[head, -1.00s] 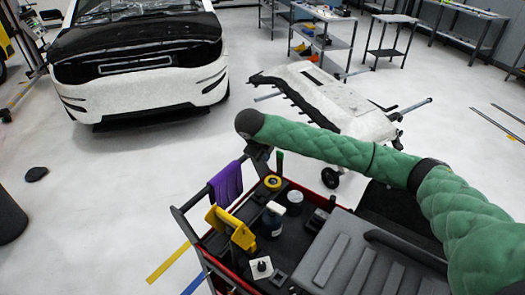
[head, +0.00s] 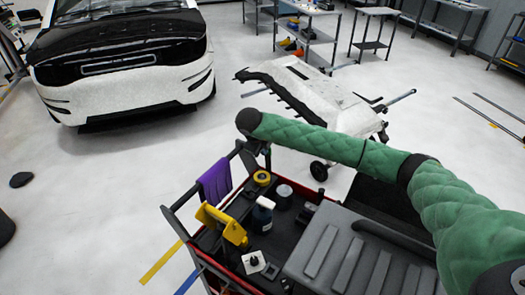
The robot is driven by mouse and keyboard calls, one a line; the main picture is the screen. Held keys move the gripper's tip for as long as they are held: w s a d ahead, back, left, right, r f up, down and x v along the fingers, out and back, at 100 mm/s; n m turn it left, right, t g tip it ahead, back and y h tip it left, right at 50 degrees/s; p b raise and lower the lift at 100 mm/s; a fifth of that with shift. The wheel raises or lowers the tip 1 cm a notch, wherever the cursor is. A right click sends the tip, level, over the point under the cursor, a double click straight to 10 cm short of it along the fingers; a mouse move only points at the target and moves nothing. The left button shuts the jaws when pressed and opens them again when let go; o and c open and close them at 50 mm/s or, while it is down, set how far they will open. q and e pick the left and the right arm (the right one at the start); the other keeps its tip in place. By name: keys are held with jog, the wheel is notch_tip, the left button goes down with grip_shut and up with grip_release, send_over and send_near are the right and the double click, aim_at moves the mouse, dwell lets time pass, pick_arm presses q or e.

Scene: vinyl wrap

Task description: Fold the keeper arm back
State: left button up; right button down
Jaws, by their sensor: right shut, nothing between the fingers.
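I cannot make out a keeper arm for certain. A yellow bracket-like part (head: 222,225) stands at the left side of the red-edged tool cart (head: 186,232), and it may belong to it. My right gripper (head: 264,157) hangs from the dark wrist at the end of my green arm, above the cart's far edge. It is small and partly dark against the cart; it is shut and holds nothing. In the picture it is just above the yellow tape roll (head: 262,178), apart from the yellow part. My left gripper is out of view.
The cart holds a dark bottle (head: 262,214), a dark round container with a pale top (head: 284,197), a white square piece (head: 253,262) and a grey ridged case (head: 345,260). A purple cloth (head: 215,182) hangs on its rail. A white panel on a stand (head: 310,90) is behind; open floor lies left.

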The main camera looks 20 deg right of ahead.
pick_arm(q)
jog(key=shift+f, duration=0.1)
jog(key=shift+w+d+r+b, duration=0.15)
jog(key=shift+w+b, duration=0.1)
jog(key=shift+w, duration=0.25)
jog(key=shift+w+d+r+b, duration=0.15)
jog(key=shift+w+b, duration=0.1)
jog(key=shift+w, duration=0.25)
pick_arm(e)
jog(key=shift+w+d+r+g+y, duration=0.1)
jog(key=shift+w+d+g+y, duration=0.25)
jog(key=shift+g+y, duration=0.25)
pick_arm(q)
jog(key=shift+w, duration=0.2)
pick_arm(e)
jog(key=shift+d, duration=0.1)
